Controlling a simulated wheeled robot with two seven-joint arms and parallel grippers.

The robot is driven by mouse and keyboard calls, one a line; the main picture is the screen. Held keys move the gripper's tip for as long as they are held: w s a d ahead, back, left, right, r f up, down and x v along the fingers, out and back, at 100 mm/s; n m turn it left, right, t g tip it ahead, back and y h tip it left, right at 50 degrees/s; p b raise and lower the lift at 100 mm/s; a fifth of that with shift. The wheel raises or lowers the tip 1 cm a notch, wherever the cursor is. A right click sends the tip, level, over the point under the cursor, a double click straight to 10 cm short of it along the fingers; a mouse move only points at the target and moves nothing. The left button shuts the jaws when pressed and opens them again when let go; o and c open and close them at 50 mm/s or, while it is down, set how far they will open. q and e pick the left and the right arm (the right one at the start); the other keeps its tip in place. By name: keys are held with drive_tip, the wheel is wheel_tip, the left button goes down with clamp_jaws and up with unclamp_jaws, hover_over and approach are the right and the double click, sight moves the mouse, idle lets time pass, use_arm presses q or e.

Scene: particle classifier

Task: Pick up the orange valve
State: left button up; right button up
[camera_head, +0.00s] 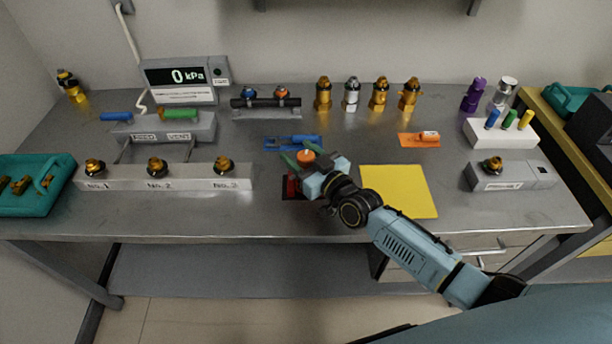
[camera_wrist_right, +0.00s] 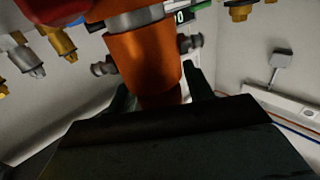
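The orange valve (camera_head: 305,155) shows its round orange top between the green fingers of my right gripper (camera_head: 301,158), left of the yellow mat. In the right wrist view the valve (camera_wrist_right: 145,62) is large and close, an orange body with a grey metal collar and dark side knobs. The dark fingers lie against both its sides, so the gripper looks shut on it. The valve's lower part is hidden by the gripper in the head view; I cannot tell if it touches anything below. My left gripper is not in view.
A red object (camera_head: 292,187) on a dark mat sits just below the gripper. A blue tool holder (camera_head: 292,142) lies close behind. Yellow mat (camera_head: 398,191) and orange tray (camera_head: 418,140) are to the right. Brass and silver valves (camera_head: 352,94) stand along the back; the numbered block (camera_head: 125,183) is at left.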

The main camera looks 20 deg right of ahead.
clamp_jaws()
drive_tip(key=shift+r, duration=0.1)
